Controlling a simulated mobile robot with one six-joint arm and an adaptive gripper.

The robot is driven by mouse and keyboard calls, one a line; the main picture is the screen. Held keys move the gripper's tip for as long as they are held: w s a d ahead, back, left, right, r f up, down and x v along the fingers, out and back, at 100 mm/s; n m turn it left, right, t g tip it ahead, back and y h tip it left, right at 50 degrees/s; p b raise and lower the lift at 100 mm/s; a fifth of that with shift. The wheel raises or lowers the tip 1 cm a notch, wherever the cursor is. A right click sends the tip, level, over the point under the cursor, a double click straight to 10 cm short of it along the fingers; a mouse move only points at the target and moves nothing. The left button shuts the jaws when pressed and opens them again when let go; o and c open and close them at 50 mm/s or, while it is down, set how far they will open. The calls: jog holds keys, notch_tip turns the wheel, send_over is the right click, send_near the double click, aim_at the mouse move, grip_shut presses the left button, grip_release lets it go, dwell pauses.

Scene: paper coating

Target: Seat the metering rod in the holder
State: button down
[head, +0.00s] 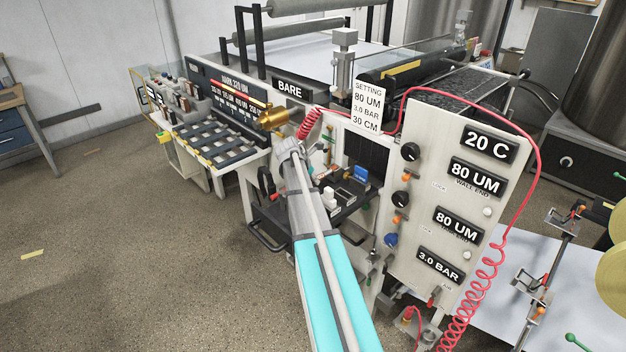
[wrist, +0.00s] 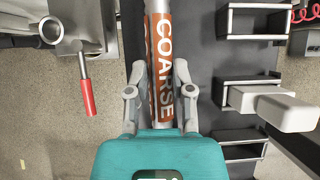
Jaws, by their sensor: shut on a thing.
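The metering rod (wrist: 164,22) is a metallic rod with an orange label reading COARSE, upright in the wrist view. The two fingers of my gripper (wrist: 157,85) are shut on it, one on each side of the label. Both ends of the rod are out of the wrist view. In the head view my arm reaches forward, and its far end is beside a brass-coloured piece (head: 272,119). An orange-red strip runs from that piece up to the left; I cannot tell if these are part of the rod. I cannot make out the holder with certainty.
A slatted rack (head: 222,143) stands left of my arm. A panel with knobs (head: 440,205) and a coiled red hose (head: 490,270) are on the right. The wrist view shows a red handle (wrist: 88,98) on the left and a white block (wrist: 285,113) on the right. Floor is open at left.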

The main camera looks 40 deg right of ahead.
jog(key=shift+f, duration=0.35)
jog(key=shift+c, duration=2.1)
grip_release()
jog(key=shift+r, duration=0.2)
notch_tip(320, 180, up, 10)
jog(key=p, duration=0.9)
jog(key=shift+f, duration=0.2)
jog(key=shift+a, duration=0.1)
